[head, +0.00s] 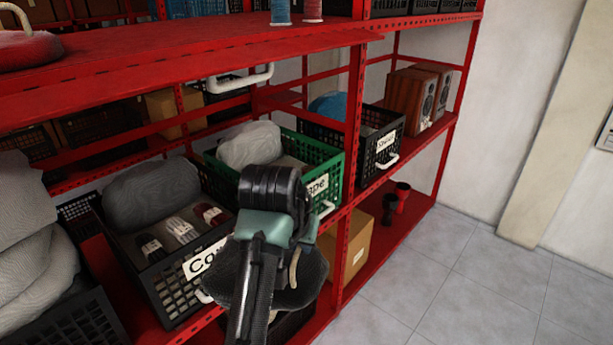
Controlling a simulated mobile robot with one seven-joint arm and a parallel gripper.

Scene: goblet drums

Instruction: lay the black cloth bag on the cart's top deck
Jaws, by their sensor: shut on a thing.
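The black cloth bag (305,278) hangs dark and slack at the lower middle of the head view, with a pale cord on it. My gripper (277,240) is at the bag, in front of the shelf's crates. My own wrist and arm cover the fingertips and part of the bag, so the exact grip point is hidden. The gripper is shut on the bag. I cannot make out a cart or its top deck in this view.
A red shelf rack (352,130) fills the left and middle. Black crate (180,285), green crate (335,165) and another black crate (385,150) stand close behind the bag. Wooden speakers (412,97) stand farther right. Tiled floor (460,285) is clear at the right.

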